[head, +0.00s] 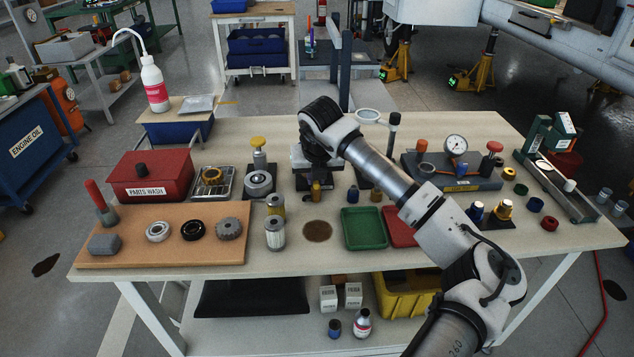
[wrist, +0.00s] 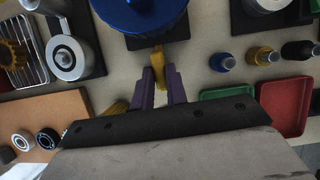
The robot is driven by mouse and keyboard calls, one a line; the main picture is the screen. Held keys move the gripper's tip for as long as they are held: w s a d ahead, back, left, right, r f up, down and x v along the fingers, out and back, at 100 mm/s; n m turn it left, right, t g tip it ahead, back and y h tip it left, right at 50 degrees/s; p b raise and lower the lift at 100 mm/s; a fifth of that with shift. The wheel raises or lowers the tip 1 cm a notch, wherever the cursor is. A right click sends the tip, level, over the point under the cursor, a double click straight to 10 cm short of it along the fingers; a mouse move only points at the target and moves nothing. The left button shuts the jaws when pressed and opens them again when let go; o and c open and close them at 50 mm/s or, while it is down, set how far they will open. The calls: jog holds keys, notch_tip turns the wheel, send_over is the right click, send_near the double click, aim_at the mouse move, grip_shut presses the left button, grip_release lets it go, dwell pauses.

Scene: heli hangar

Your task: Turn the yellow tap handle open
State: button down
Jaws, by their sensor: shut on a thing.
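The yellow tap handle (wrist: 157,58) shows in the wrist view, standing out from under a round blue body (wrist: 140,14). My gripper (wrist: 160,78) has its two purple fingers closed on the near part of the handle. In the head view my gripper (head: 318,163) points down over the middle of the bench. There my wrist hides most of the tap, and I cannot tell the handle's angle.
A silver cylinder (wrist: 68,58) stands left of the tap. Small fittings (wrist: 262,56) stand to the right. A green tray (head: 363,229) and a red tray (head: 400,226) lie nearer. A red parts-wash box (head: 152,172) is at the left.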

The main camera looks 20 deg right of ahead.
jog(key=shift+m, duration=0.3)
jog(key=c, duration=1.4)
grip_release()
jog(key=b+v, duration=0.1)
jog(key=v, duration=1.2)
jog(key=shift+r+b, duration=0.3)
jog(key=shift+r, duration=0.1)
jog(key=shift+a, duration=0.15)
